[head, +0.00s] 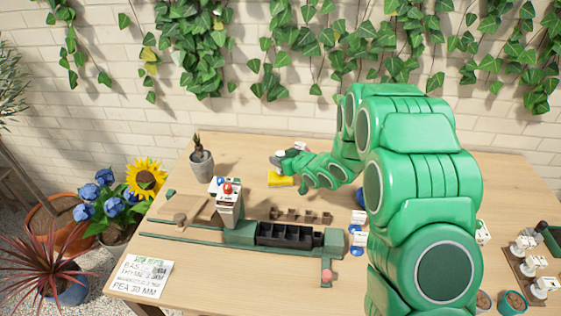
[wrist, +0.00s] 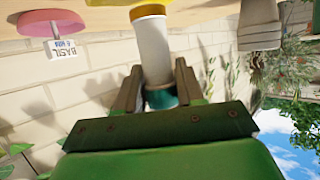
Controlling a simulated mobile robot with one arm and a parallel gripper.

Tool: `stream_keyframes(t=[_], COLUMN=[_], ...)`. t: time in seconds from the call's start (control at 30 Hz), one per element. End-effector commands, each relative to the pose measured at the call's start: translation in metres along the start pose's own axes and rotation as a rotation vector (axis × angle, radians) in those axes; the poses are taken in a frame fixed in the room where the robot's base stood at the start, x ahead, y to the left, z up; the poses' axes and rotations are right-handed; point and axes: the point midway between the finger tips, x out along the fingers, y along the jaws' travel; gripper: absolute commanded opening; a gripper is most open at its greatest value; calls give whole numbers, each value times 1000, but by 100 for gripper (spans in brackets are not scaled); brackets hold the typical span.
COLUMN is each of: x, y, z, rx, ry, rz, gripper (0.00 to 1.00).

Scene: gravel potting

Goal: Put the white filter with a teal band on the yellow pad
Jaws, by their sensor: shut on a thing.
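My gripper (wrist: 158,82) is shut on the white filter (wrist: 155,50). In the wrist view the filter has a teal band (wrist: 161,98) between the fingers and an orange-yellow far end. That end is close to the yellow pad (wrist: 113,2), which shows at the top edge; I cannot tell whether they touch. In the head view the yellow pad (head: 281,180) lies on the table toward the back, and my gripper (head: 284,159) is right above its far side. The filter is hard to make out there.
A grey pot (head: 201,164) with a plant stands left of the pad. A pink disc with a basil label (wrist: 57,24) is near in the wrist view. A dark compartment tray (head: 287,235) and a tall hopper-like unit (head: 228,207) stand in front. My arm hides the table's right middle.

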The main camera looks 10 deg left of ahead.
Motion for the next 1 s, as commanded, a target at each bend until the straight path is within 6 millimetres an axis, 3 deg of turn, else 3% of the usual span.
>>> stream_keyframes(t=[0.1, 0.53, 0.57, 0.7, 1.0], x=[4, 5, 5, 5, 5], y=[0, 0, 0, 0, 0], z=[10, 13, 13, 12, 12], rx=[1, 0, 0, 0, 0], ry=[0, 0, 1, 1, 0], rz=[0, 1, 1, 1, 1], gripper=[5, 5, 42, 63, 63])
